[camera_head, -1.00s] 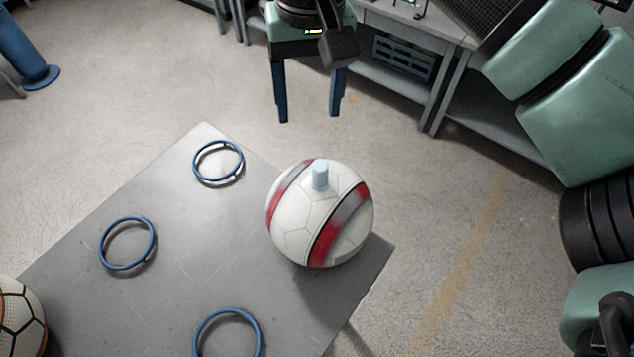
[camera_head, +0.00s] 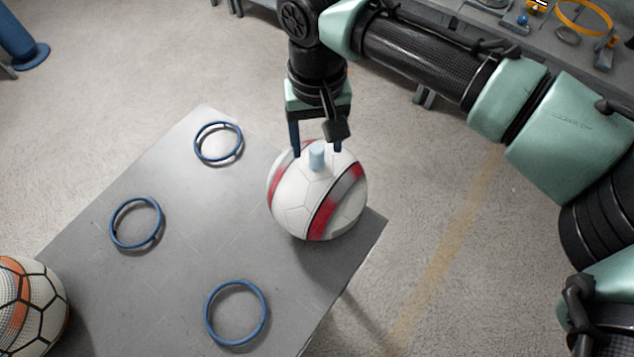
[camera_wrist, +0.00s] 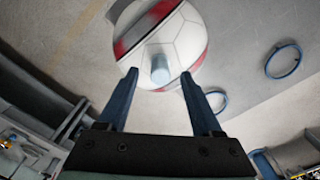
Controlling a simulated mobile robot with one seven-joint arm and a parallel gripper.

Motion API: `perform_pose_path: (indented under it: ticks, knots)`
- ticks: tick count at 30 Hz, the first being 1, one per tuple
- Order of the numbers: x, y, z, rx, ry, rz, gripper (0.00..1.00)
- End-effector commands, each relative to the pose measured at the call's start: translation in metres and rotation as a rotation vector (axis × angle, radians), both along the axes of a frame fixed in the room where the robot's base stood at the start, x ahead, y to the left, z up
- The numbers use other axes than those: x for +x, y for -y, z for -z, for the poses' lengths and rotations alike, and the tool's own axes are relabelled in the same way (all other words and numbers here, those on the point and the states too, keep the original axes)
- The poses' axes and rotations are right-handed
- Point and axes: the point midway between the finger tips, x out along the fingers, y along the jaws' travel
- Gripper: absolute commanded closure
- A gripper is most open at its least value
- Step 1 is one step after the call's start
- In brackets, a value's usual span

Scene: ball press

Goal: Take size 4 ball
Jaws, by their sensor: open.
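A white ball with red, grey and black stripes (camera_head: 300,208) sits at the right corner of the grey table, with a pale blue peg (camera_head: 317,157) standing up from its top. I cannot read a size mark on it. My gripper (camera_head: 318,152) is open and points down at the ball's far upper side. In the wrist view the open fingers (camera_wrist: 157,82) lie either side of the line to the pale blue peg (camera_wrist: 160,70), with nothing held. The ball (camera_wrist: 180,42) is beyond the fingertips there. A white ball with orange and black lines (camera_head: 32,310) is cut off at the lower left.
The grey table (camera_head: 180,275) bears three empty blue rings: a back one (camera_head: 197,150), a left one (camera_head: 112,222) and a front one (camera_head: 206,318). A grey workbench (camera_head: 480,28) stands behind my arm. Open floor lies to the right of the table.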

Motion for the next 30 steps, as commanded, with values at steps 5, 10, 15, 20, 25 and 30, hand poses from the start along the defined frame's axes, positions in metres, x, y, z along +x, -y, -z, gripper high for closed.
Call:
perform_pose_path:
  ticks: [5,10,15,20,25,30]
  knots:
    - [0.000,0.000,0.019,-0.001,-0.001,0.001,0.33]
    - [0.000,0.000,0.024,0.000,0.001,0.000,0.33]
    - [0.000,0.000,0.023,0.000,0.001,0.000,0.44]
    - [0.000,0.000,0.023,0.000,0.001,0.000,0.73]
    - [0.000,0.000,0.023,0.000,0.001,0.000,1.00]
    - [0.000,0.000,0.023,0.000,0.001,0.000,1.00]
